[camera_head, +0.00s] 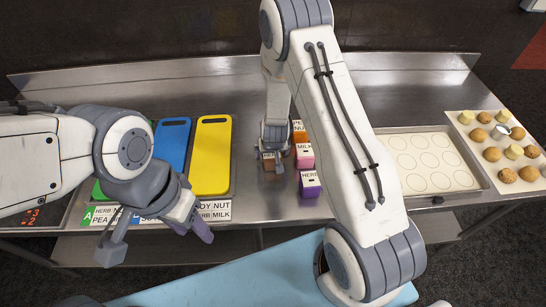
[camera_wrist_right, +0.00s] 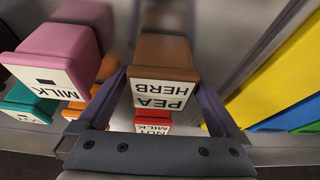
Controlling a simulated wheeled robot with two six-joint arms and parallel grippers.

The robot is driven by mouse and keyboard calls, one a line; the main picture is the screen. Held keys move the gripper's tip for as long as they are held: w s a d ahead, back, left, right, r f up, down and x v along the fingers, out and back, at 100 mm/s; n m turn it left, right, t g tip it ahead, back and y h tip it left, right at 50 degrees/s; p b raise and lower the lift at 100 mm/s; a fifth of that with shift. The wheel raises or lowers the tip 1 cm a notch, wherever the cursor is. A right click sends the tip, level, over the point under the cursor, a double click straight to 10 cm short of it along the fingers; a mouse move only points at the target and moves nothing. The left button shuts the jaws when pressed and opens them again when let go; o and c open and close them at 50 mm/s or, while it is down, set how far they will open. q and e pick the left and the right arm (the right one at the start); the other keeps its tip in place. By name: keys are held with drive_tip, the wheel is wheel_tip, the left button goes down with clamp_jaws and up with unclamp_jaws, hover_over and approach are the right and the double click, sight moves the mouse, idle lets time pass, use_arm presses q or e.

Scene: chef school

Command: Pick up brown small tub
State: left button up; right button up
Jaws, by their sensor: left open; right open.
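The brown small tub (camera_head: 268,157) stands on the steel counter, mostly hidden by my right gripper (camera_head: 271,160) in the head view. In the right wrist view the brown tub (camera_wrist_right: 162,62) shows its white label reading PEA HERB upside down. It sits between the two open fingers of my right gripper (camera_wrist_right: 165,100). A narrow gap shows beside the tub, and I cannot tell whether either finger touches it. My left gripper (camera_head: 155,238) is open and empty, in front of the counter's front edge at the left.
A pink tub (camera_head: 304,157), a purple tub (camera_head: 310,187) and an orange tub (camera_head: 299,131) stand just right of my right gripper. Blue (camera_head: 172,143) and yellow (camera_head: 211,155) cutting boards lie left. A tray (camera_head: 483,181) with pale rounds lies right.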

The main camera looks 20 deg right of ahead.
drive_tip(key=shift+x, duration=0.85)
drive_tip(key=shift+w, duration=0.1)
drive_tip(key=c, duration=1.5)
